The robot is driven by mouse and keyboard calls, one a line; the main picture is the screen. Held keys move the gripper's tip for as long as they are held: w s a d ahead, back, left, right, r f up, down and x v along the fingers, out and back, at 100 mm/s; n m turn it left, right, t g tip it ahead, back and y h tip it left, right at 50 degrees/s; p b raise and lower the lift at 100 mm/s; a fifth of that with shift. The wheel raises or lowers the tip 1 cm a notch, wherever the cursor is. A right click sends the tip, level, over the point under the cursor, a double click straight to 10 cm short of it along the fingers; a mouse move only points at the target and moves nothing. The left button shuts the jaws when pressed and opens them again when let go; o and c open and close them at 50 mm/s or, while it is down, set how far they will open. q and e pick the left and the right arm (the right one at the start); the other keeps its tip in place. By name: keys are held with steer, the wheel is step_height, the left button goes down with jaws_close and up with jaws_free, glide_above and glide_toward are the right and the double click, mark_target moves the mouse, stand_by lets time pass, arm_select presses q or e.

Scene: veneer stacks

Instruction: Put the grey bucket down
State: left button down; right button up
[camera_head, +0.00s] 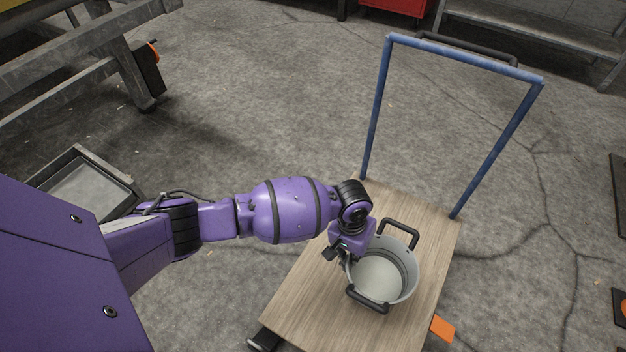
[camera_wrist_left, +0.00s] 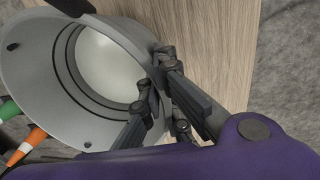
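The grey bucket (camera_head: 381,277) shows at the wooden deck (camera_head: 305,295) of a platform trolley, open side up, with two black handles. I cannot tell whether its base touches the deck. It looks empty. My left gripper (camera_head: 347,258) is at the bucket's left rim. In the left wrist view, the gripper's dark fingers (camera_wrist_left: 155,92) are closed about the wall of the bucket (camera_wrist_left: 105,65), one inside and one outside. My right gripper is not in view.
The trolley's blue push handle (camera_head: 377,110) rises at the far side. An orange piece (camera_head: 442,328) sticks out at the deck's right edge. A grey tray (camera_head: 92,188) lies on the left, near a metal frame (camera_head: 75,55). Deck left of the bucket is clear.

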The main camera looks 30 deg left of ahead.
arm_select(q)
steer(key=f+b, duration=0.1)
steer(key=f, duration=0.1)
steer(key=w+f+b, duration=0.1)
steer(key=f, duration=0.1)
steer(key=shift+w+a, duration=0.15)
steer(key=shift+a, duration=0.05)
steer(key=shift+r, duration=0.15)
steer(key=c, duration=2.5)
jaws_free()
steer(key=shift+f, duration=0.2)
steer(key=o, duration=0.5)
